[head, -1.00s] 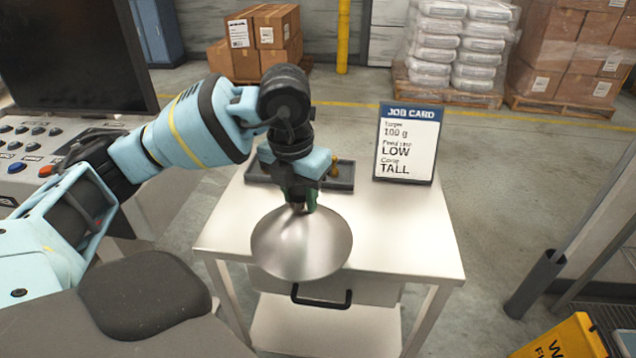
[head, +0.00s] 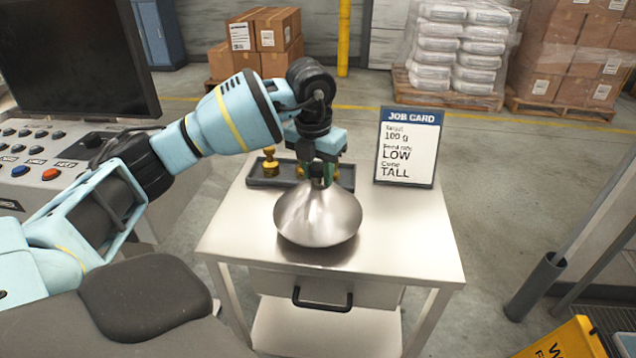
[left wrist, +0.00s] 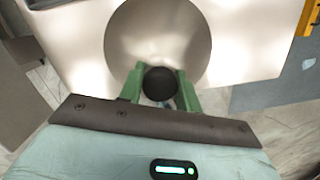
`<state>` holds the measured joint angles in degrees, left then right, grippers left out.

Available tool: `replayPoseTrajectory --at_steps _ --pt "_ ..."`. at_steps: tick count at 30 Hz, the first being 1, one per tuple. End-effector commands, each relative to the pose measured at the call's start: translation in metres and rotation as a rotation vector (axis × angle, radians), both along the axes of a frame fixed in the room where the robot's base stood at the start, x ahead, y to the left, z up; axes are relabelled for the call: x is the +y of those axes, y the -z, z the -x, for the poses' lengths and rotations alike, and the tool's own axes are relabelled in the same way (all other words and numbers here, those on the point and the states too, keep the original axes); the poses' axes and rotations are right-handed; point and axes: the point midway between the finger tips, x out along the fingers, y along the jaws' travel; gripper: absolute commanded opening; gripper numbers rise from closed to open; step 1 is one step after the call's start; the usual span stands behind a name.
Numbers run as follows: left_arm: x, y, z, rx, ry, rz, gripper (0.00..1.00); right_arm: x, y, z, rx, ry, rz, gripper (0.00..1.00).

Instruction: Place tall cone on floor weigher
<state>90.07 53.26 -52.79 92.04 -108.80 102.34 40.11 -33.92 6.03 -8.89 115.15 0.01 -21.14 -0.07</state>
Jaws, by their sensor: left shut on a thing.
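A shiny metal cone (head: 318,220) with a wide round base is at the middle of the steel table (head: 410,240) in the head view. My left gripper (head: 322,178) is shut on the cone's narrow top from above. In the left wrist view the green fingers (left wrist: 161,85) close on both sides of a dark round tip, with the cone's broad base (left wrist: 155,30) beyond. I cannot tell whether the base touches the tabletop. My right gripper is not in view. I see no floor weigher that I can make out.
A dark tray (head: 285,172) with brass weights (head: 270,162) lies behind the cone. A job card (head: 408,147) reading "LOW" and "TALL" stands at the table's back right. A control console (head: 45,165) is left. A yellow sign (head: 565,340) stands front right. The table's right side is clear.

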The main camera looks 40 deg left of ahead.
Motion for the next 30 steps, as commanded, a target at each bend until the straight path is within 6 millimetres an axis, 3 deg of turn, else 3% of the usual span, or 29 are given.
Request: replayPoseTrajectory --at_steps 10,23,24,29,30 --pt "0.001 0.031 -0.003 -0.002 0.000 0.000 0.00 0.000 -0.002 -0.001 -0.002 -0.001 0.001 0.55" --pt "0.001 0.037 -0.003 -0.004 0.000 0.000 0.00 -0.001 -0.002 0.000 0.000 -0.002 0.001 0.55" --pt "0.001 0.038 -0.002 -0.001 0.001 0.000 0.35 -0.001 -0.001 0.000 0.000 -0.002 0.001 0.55" --pt "0.001 0.038 -0.002 -0.001 0.001 0.000 0.55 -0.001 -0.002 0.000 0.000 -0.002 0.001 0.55" --pt "0.001 0.038 -0.002 -0.001 0.001 0.000 0.55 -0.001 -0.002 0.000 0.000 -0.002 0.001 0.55"
